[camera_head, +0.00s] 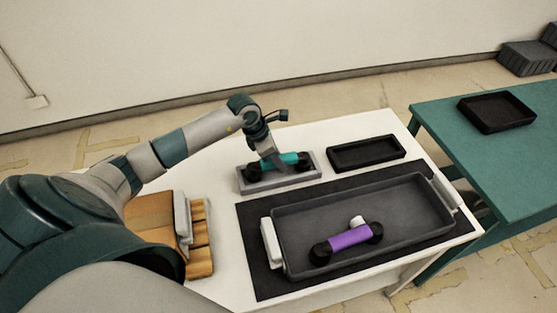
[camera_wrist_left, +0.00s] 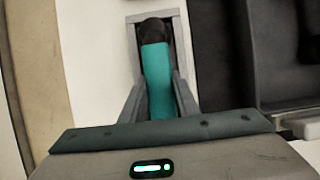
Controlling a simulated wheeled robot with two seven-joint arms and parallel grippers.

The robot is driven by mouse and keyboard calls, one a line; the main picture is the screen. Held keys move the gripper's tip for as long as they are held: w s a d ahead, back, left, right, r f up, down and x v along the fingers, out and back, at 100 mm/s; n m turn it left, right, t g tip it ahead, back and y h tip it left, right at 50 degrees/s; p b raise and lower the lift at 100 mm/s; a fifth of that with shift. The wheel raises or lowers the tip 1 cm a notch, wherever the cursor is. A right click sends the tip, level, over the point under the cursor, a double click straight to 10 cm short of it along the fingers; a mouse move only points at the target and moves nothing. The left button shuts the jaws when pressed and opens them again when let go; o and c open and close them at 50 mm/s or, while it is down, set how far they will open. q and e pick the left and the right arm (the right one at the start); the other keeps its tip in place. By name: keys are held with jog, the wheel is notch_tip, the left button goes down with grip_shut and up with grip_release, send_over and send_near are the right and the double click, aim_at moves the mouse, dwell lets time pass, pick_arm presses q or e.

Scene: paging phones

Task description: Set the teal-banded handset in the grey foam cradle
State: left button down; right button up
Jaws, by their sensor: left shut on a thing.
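The teal-banded handset (camera_head: 290,159) has dark ends and a teal middle, and it lies lengthwise at the grey foam cradle (camera_head: 312,177) on the white table. My left gripper (camera_head: 272,162) is shut on the handset's teal band from above. In the left wrist view the handset (camera_wrist_left: 157,75) sits between both fingers, within the outline of the cradle (camera_wrist_left: 181,30). Whether it rests fully on the cradle's floor cannot be told. The right gripper is not in view.
A purple-banded handset (camera_head: 349,238) and a small white object (camera_head: 357,221) lie in a large grey tray (camera_head: 420,192) on a dark mat (camera_head: 258,270). A black tray (camera_head: 366,153) stands right of the cradle. A wooden item (camera_head: 150,215) stands left. A teal table (camera_head: 490,165) holds another black tray (camera_head: 497,112).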

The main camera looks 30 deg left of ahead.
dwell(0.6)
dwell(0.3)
pick_arm(q)
jog(key=shift+f+b, duration=0.45)
jog(key=shift+b, duration=0.25)
dwell(0.3)
jog(key=c, duration=1.6)
grip_release()
jog(key=shift+c, duration=0.2)
jog(key=shift+p+v, duration=1.15)
jog(key=shift+v, duration=1)
jog(key=shift+p+v, duration=1.45)
jog(key=shift+v, duration=1.9)
jog(key=shift+s+f, duration=0.1)
